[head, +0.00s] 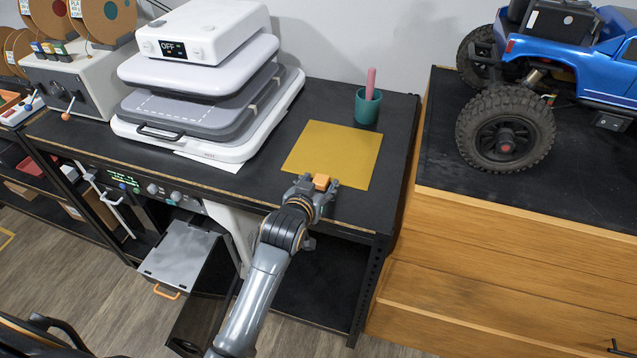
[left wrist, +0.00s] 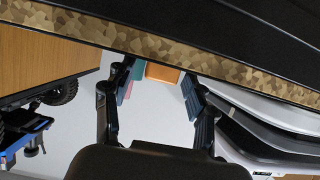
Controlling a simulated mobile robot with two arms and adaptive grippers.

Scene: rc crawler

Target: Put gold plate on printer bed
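The gold plate (head: 333,151) lies flat on the black workbench. A small orange tab (head: 321,182) is at its front edge; it also shows in the left wrist view (left wrist: 161,73). My left gripper (head: 312,186) is at this front edge, around the tab. In the left wrist view its fingers (left wrist: 158,82) are spread, with the orange tab between and beyond them. I cannot tell whether a finger touches it. A grey plate (head: 180,249) with an orange handle sits low under the bench; I cannot tell whether it is the printer bed. My right gripper is not in view.
A white press (head: 205,35) reading OFF stands left of the gold plate. A teal cup (head: 367,107) with a pink stick stands behind its right side. A wooden cabinet (head: 500,230) with a blue crawler (head: 590,60) adjoins on the right. The workbench (head: 265,185) front edge is close to my gripper.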

